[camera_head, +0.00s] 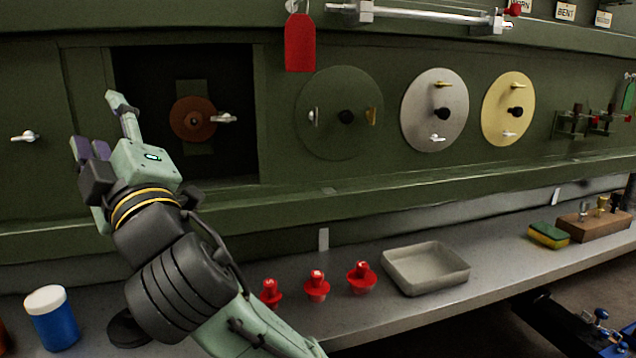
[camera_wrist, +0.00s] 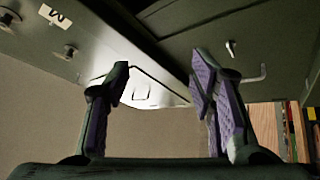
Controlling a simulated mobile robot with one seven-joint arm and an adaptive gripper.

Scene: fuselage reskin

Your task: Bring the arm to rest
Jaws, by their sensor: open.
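My gripper (camera_head: 100,125) is at the left in the head view, in front of the green panel and just left of the dark square recess. In the wrist view my gripper (camera_wrist: 160,85) shows two purple-padded fingers spread wide apart with nothing between them. My arm reaches up to it from the bottom of the head view. The gripper touches nothing that I can make out.
The green panel carries a brown disc (camera_head: 193,119) in the recess, a green disc (camera_head: 339,135), a silver disc (camera_head: 435,140) and a yellow disc (camera_head: 509,133). The shelf holds a blue jar (camera_head: 52,322), red-topped items (camera_head: 317,287), a grey tray (camera_head: 394,280) and a sponge (camera_head: 548,236).

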